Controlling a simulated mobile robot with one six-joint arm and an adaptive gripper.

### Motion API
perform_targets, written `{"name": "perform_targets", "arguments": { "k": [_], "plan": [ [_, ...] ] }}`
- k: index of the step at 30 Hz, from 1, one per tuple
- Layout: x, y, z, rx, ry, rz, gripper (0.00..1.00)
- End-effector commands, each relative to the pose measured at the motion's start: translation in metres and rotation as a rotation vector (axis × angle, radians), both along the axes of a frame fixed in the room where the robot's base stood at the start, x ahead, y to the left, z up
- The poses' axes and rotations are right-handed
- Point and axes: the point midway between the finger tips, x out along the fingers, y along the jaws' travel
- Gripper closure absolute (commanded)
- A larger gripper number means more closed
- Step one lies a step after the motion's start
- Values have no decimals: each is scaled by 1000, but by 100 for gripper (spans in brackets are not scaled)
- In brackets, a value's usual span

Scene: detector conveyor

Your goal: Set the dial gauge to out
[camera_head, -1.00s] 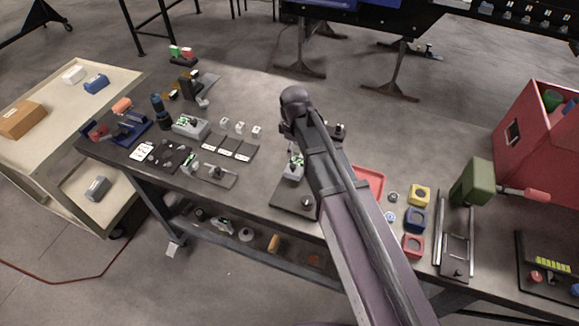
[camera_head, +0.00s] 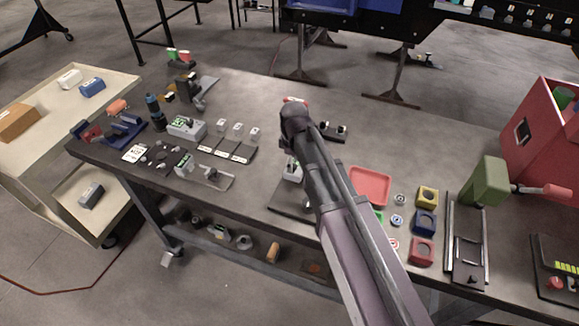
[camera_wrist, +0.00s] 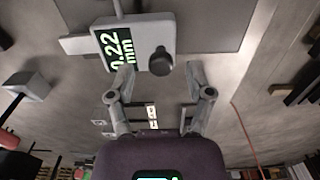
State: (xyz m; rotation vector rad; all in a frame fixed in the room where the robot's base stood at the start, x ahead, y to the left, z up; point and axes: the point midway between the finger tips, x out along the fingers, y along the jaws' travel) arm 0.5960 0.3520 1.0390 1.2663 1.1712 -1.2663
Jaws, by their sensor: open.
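The dial gauge (camera_wrist: 130,47) is a light grey box in the wrist view, with a green readout showing 0.22 mm. A dark round knob (camera_wrist: 160,61) stands out from its lower right. My gripper (camera_wrist: 161,76) is open, one fingertip to each side of the knob; I cannot tell whether either touches it. In the head view the gauge (camera_head: 291,170) is partly hidden behind my arm, on a dark base plate (camera_head: 288,198). My gripper's fingers are hidden there by my own arm.
A red tray (camera_head: 370,184) and coloured blocks, including a yellow one (camera_head: 427,196), lie right of my arm. A green-headed press (camera_head: 485,181) and a red bin (camera_head: 540,130) stand further right. Small fixtures crowd the bench's left part. The bench's back middle is mostly clear.

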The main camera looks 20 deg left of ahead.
Motion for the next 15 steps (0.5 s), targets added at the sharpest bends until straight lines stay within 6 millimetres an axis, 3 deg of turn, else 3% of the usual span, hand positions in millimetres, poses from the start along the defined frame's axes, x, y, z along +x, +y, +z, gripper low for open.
{"name": "perform_targets", "arguments": {
  "k": [15],
  "plan": [
    [0,0,-7,0,0,0,33]
  ]
}}
